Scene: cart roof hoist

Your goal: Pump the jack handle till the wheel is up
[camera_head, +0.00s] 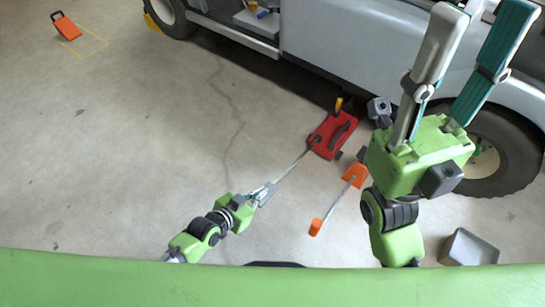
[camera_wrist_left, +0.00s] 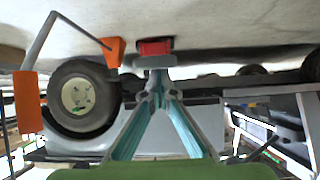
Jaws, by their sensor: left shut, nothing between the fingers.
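The red jack (camera_head: 333,134) lies on the floor beside the vehicle, and it also shows in the left wrist view (camera_wrist_left: 155,46). Its thin grey handle (camera_head: 294,164) slopes down-left towards my left gripper (camera_head: 267,190). That gripper is shut and empty at the handle's near end; whether it touches the handle cannot be told. In the left wrist view its fingertips (camera_wrist_left: 157,80) meet below the red jack. The wheel (camera_head: 487,160) is partly hidden behind my right arm; whether it touches the floor is unclear. My right gripper (camera_head: 488,12) is open and empty, its fingers in front of the vehicle.
A grey rod with orange ends (camera_head: 338,203) is on the floor right of the jack handle. A grey bin (camera_head: 468,248) stands at the lower right. An orange object (camera_head: 66,27) sits by yellow floor lines at the upper left. The left floor is clear.

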